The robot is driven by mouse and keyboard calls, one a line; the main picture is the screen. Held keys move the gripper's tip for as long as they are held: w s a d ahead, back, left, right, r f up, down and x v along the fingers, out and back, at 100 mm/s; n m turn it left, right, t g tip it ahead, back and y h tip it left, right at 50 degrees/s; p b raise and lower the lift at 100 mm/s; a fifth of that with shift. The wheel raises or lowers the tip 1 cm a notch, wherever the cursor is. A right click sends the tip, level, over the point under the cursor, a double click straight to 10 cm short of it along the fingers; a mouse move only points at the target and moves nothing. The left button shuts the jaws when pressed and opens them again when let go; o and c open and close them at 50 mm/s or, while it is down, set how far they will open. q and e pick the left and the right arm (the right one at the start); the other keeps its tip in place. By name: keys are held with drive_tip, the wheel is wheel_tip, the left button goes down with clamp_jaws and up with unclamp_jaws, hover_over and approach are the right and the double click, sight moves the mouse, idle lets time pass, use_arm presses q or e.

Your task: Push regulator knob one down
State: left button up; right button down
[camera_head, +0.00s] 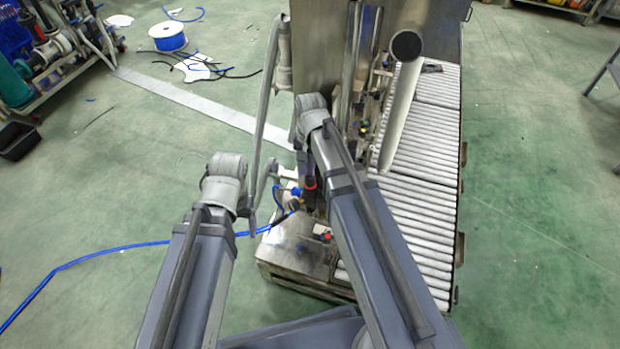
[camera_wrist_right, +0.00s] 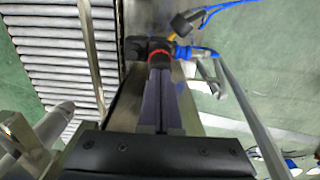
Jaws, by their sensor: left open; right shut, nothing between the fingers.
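A black regulator with a red ring (camera_wrist_right: 158,55) is just past my fingertips in the right wrist view. It also shows in the head view (camera_head: 310,184), on the near side of the steel machine, partly covered by my right arm. My right gripper (camera_wrist_right: 160,73) is shut and empty. Its fingertips are at the red-ringed knob end, seemingly touching it; the exact contact is hidden. My left arm shows at the left in the head view, but I cannot make out its gripper.
A blue fitting and hose (camera_wrist_right: 185,52) sit right beside the regulator. A grey pole (camera_wrist_right: 242,98) stands close by. A roller conveyor (camera_head: 428,205) runs along the machine's right. A small red button (camera_head: 327,237) is nearer.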

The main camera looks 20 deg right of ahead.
drive_tip(key=shift+f+b, duration=0.4)
drive_tip(key=shift+f, duration=0.05)
drive_tip(key=shift+r, duration=0.1)
wheel_tip(320, 180, up, 6)
drive_tip(key=p, duration=0.6)
idle(0.5)
drive_tip(key=shift+s+a, duration=0.2)
drive_tip(key=s+a+n+h, duration=0.1)
drive_tip(key=s+a+n, duration=0.9)
drive_tip(key=s, duration=0.4)
wheel_tip(320, 180, up, 16)
drive_tip(key=p, duration=1.5)
drive_tip(key=shift+n+p, duration=0.3)
drive_tip(key=shift+p, duration=0.1)
